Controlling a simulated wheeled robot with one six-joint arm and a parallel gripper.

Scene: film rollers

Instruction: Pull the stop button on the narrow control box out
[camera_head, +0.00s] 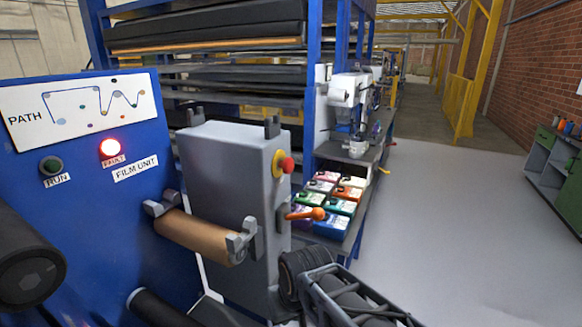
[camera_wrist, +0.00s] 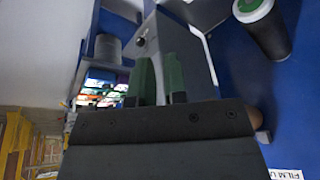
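The narrow control box (camera_head: 235,200) is a tall grey box beside the blue film unit in the head view. Its red stop button (camera_head: 287,164) sits on a yellow collar high on the box's right-hand face. An orange-knobbed lever (camera_head: 305,214) sticks out lower on that face. In the wrist view my gripper (camera_wrist: 160,80) shows two green-padded fingers with a narrow gap between them and nothing held. A grey box face (camera_wrist: 185,45) shows beyond the fingers. The red button cannot be made out in the wrist view, and the gripper's fingers are not clear in the head view.
The blue film unit panel (camera_head: 85,215) carries a lit red fault lamp (camera_head: 112,149) and a dark run button (camera_head: 51,165). A copper-coloured roller (camera_head: 198,236) lies in front of the box. A bench with coloured cartons (camera_head: 338,208) stands behind. Floor at right is clear.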

